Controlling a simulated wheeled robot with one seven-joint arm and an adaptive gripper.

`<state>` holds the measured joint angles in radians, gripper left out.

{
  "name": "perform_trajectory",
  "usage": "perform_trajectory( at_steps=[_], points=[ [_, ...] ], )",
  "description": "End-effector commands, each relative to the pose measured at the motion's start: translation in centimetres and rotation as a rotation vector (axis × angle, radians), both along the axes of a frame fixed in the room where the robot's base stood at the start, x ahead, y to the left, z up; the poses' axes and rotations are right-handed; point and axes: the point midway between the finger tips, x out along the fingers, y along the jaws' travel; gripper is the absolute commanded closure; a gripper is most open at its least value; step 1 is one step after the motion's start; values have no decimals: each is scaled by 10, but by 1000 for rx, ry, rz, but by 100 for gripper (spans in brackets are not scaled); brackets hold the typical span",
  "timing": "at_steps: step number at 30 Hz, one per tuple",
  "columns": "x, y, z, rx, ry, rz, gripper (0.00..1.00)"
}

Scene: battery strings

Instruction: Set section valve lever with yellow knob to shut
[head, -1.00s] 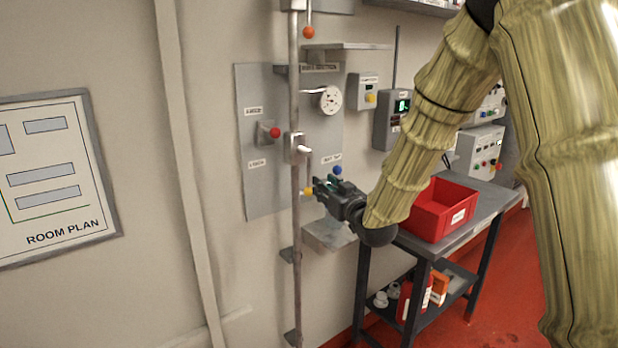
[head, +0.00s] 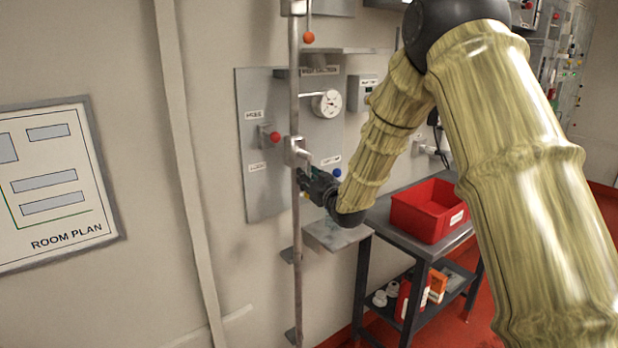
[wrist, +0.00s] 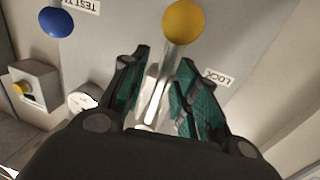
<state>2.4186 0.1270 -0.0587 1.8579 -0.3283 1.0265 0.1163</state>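The section valve lever hangs from a grey valve body (head: 296,150) on the vertical pipe. Its yellow knob (wrist: 184,21) shows large at the top of the wrist view; in the head view my gripper hides most of it. The lever's pale rod (wrist: 155,100) runs down from the knob, between my fingers in the wrist view. My gripper (wrist: 164,62) has its green-padded fingers apart, one on each side of the rod, with gaps visible. In the head view my gripper (head: 306,182) is at the pipe, just below the valve body. Whether a finger touches the rod, I cannot tell.
A blue knob (wrist: 56,22) sits near a test label. A red knob (head: 275,137), a gauge (head: 327,103) and an orange knob (head: 308,37) are close by. A small shelf (head: 338,236) is below my gripper; a red bin (head: 428,212) stands on the table at right.

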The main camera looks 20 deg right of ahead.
Motion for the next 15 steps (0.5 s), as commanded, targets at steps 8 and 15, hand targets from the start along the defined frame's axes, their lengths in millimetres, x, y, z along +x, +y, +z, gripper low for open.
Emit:
perform_trajectory(
  at_steps=[8,15],
  points=[
    [0,0,0,0,0,0,88],
    [0,0,0,0,0,0,100]
  ],
)
